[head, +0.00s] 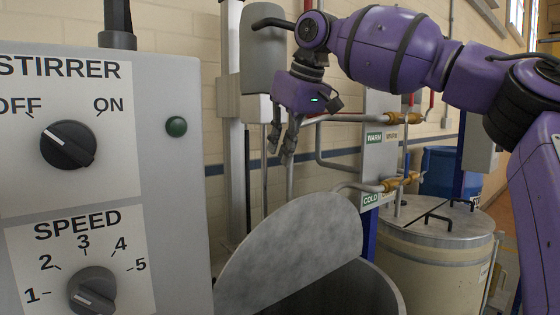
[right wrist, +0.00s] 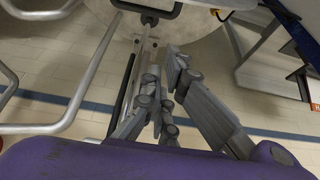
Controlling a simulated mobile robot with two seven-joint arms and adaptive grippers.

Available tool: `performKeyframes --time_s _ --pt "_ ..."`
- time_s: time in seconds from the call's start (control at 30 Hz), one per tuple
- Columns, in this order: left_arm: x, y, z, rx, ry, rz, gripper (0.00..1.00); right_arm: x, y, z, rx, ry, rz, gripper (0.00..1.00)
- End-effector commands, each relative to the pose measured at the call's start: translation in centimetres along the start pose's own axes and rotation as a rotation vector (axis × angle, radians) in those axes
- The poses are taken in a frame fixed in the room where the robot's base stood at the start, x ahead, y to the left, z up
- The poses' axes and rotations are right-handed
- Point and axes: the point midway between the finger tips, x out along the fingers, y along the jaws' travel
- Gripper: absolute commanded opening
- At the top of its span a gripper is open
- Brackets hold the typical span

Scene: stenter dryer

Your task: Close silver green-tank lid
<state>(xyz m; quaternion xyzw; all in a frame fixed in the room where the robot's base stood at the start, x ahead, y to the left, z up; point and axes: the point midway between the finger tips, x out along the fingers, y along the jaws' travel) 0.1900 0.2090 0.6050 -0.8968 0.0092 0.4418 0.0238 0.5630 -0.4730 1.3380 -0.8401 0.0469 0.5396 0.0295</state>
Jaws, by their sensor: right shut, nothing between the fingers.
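A silver-grey round lid (head: 298,245) stands tilted open in the lower middle of the head view. Below it, the dark inside of an open tank (head: 345,293) shows; the tank's outer colour cannot be seen. My right gripper (head: 281,152) hangs above the lid, apart from it, with fingers pointing down. Its fingers are shut and empty, and they also show in the right wrist view (right wrist: 165,95). A pale round surface with a black handle lies at the top of that view; I cannot tell which lid it is. My left gripper is not in view.
A grey stirrer control box (head: 170,200) fills the left. A cream drum (head: 435,255) with a flat lid and black handles stands at right. Pipes and a WARM/COLD valve panel (head: 380,150) are behind the gripper. A blue bin (head: 450,172) stands farther back.

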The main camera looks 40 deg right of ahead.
Motion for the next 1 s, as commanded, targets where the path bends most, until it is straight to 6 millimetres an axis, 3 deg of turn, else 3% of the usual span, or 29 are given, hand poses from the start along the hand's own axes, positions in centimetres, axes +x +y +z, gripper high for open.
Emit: performKeyframes --time_s 0.4,0.67,0.8,1.0 --pt "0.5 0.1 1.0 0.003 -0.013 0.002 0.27 8.2 0.0 0.1 0.000 -0.005 0.001 0.00" --pt "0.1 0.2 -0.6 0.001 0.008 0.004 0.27 6.9 -0.1 1.8 -0.002 0.005 -0.005 0.00" --pt "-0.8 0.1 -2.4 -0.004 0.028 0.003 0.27 6.1 0.2 2.8 0.002 0.004 -0.005 0.00" --pt "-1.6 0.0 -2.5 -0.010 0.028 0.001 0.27 6.2 0.1 3.6 0.000 0.004 -0.002 0.00"
